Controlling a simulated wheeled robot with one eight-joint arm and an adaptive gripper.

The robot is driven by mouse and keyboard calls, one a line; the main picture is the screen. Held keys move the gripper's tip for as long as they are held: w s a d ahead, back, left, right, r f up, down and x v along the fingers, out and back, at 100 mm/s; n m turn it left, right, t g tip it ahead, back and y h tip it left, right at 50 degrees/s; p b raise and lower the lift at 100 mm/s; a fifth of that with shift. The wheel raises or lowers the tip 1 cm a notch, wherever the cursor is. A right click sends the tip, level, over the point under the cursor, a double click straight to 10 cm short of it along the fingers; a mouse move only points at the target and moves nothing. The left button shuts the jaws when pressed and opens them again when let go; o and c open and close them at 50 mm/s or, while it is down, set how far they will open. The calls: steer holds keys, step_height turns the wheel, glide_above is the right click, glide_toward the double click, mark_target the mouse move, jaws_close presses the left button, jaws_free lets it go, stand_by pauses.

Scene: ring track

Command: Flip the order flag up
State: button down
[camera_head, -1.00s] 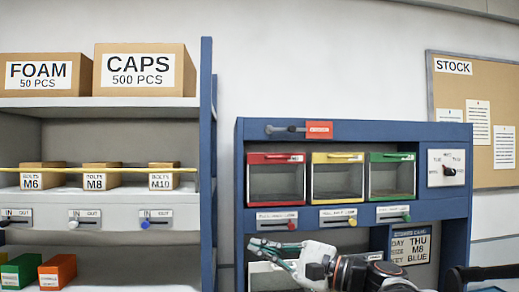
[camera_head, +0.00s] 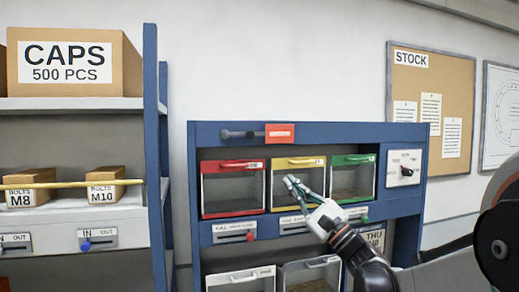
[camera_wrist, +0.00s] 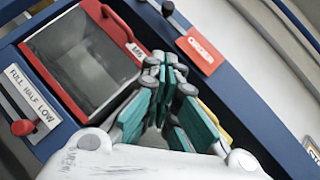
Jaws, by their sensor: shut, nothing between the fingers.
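The order flag (camera_head: 280,131) is a red plate on the blue top rail of the bin cabinet. It sits at the right end of a dark horizontal rod with a rounded knob (camera_head: 226,133) at its left end. In the wrist view the red flag (camera_wrist: 201,49) lies just beyond and to the right of my fingertips, with its rod running to the upper left. My gripper (camera_head: 291,183) is in front of the yellow-framed bin, below the flag. Its teal fingers (camera_wrist: 166,64) are closed together, empty and apart from the flag.
Red (camera_head: 233,187), yellow (camera_head: 312,165) and green-framed (camera_head: 353,173) bins fill the cabinet's upper row. Sliders sit under them, and a dial panel (camera_head: 404,168) is at the right. A shelf (camera_head: 90,104) with boxes stands left. The wall above is clear.

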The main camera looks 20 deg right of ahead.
mark_target(248, 134)
steer(key=s+p+x, duration=0.1)
steer(key=x, duration=0.5)
steer(key=s+a+r+p+x, duration=0.1)
steer(key=p+x, duration=0.1)
steer(key=x, duration=0.5)
steer(key=shift+r, duration=0.25)
steer(key=shift+a+r, duration=0.1)
steer(key=shift+a, duration=0.05)
steer(key=shift+s+r+n+g+y+p, duration=0.1)
steer(key=shift+r+n+g+y+p, duration=0.25)
steer(key=shift+n+g+y, duration=0.2)
